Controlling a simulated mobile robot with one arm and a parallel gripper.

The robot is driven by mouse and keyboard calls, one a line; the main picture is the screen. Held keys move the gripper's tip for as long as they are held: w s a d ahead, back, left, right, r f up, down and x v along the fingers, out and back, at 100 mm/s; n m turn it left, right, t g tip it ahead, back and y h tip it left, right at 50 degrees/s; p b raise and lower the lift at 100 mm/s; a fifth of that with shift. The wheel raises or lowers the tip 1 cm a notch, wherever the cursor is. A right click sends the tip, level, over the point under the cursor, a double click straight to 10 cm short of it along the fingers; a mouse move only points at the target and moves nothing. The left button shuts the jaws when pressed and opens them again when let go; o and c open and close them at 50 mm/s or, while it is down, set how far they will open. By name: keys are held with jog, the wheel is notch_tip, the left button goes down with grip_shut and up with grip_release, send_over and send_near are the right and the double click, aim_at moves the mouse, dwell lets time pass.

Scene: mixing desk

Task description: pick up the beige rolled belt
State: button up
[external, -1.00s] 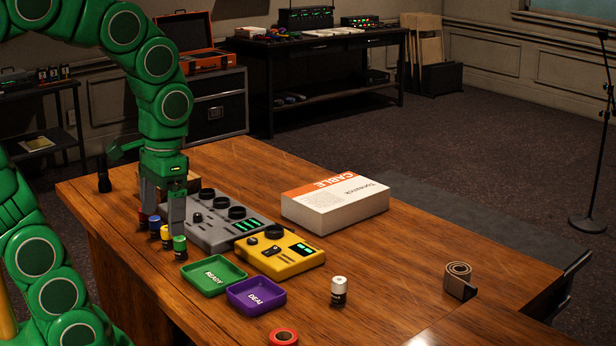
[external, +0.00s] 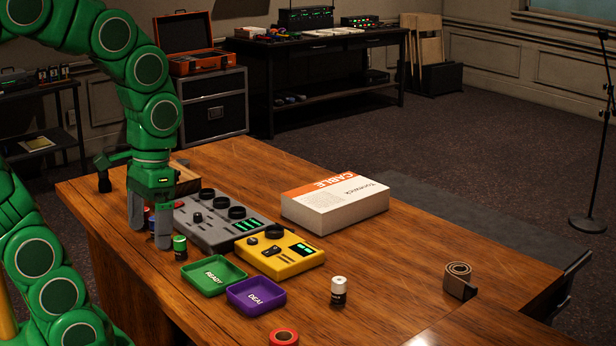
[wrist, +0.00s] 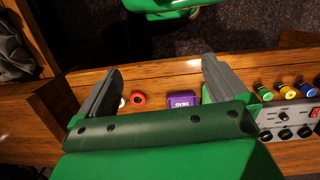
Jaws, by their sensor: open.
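The beige rolled belt (external: 459,282) is a coiled strap standing on the wooden desk near its right end, with a loose end showing at its right. I cannot make it out in the wrist view. My gripper (external: 150,230) is at the opposite, left part of the desk, beside the grey mixer, pointing down, open and empty. It is far from the belt. In the wrist view my gripper (wrist: 160,80) shows its two grey fingers wide apart, with nothing between them held.
Small capped cylinders, one green (external: 180,247), stand by my fingers. The grey mixer (external: 218,222), yellow device (external: 280,254), green tray (external: 214,276), purple tray (external: 256,295), white-capped bottle (external: 339,292), red tape roll (external: 284,337) and cable box (external: 335,205) occupy the desk. Space around the belt is clear.

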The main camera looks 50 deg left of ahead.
jog(key=w+d+n+h, duration=0.25)
jog(key=w+d, duration=0.35)
jog(key=w, duration=0.4)
jog(key=w+d+n+h, duration=0.25)
jog(key=w+d, duration=0.25)
jog(key=w, duration=0.4)
jog(key=n+t+h, duration=0.2)
jog(key=n+h, duration=0.4)
jog(key=n, duration=0.4)
send_near(449, 268)
jog(key=s+d+r, duration=0.3)
jog(key=s, duration=0.3)
jog(key=s+d+r, duration=0.3)
jog(key=s, duration=0.3)
jog(key=w+a+f+n+t, duration=0.1)
jog(key=w+f, duration=0.2)
jog(key=w+f+n+h, duration=0.1)
jog(key=w+f+n, duration=0.1)
jog(key=w+f, duration=0.1)
jog(key=w+a+f+n+t, duration=0.1)
jog(key=w+f, duration=0.2)
jog(key=w, duration=0.1)
jog(key=shift+w+a+f+n+t+h, duration=0.3)
jog(key=shift+w+n+h, duration=0.05)
jog(key=shift+n+h, duration=0.05)
jog(key=shift+w+x, duration=0.2)
jog(key=shift+x, duration=3.7)
jog(key=c, duration=0.8)
jog(key=shift+r, duration=0.15)
